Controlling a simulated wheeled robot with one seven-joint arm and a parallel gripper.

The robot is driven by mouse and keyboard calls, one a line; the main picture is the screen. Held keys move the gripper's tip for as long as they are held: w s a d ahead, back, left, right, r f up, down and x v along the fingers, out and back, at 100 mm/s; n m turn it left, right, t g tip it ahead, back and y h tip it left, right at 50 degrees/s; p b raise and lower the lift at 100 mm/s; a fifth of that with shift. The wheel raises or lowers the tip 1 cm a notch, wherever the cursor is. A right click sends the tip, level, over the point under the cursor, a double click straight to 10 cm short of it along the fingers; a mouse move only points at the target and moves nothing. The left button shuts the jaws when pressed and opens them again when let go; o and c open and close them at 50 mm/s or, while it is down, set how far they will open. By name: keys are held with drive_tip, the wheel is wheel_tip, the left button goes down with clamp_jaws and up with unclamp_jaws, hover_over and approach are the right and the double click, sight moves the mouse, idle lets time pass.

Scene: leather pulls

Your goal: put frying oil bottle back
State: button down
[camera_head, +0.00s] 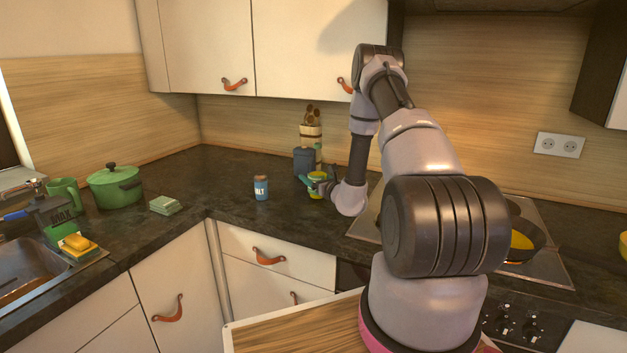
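A yellow and green bottle (317,176), seemingly the frying oil bottle, stands upright on the dark counter near the back corner. My gripper (318,186) is at its lower part, reaching in from the right. The fingers are small and partly hidden, so I cannot tell whether they are closed on the bottle or only around it.
A blue salt container (261,188) stands left of the bottle. A dark blue container (303,161) and a wooden utensil holder (311,134) are close behind. A green pot (115,186) stands further left. A pan (521,242) sits on the stove at right.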

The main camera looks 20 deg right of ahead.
drive_tip(key=shift+f, duration=0.25)
drive_tip(key=shift+f, duration=0.2)
unclamp_jaws()
drive_tip(key=shift+r, duration=0.2)
drive_tip(key=s, duration=0.4)
drive_tip(key=s+d, duration=0.1)
drive_tip(key=s, duration=0.3)
drive_tip(key=s+d, duration=0.1)
drive_tip(key=s, duration=0.3)
drive_tip(key=shift+d, duration=0.15)
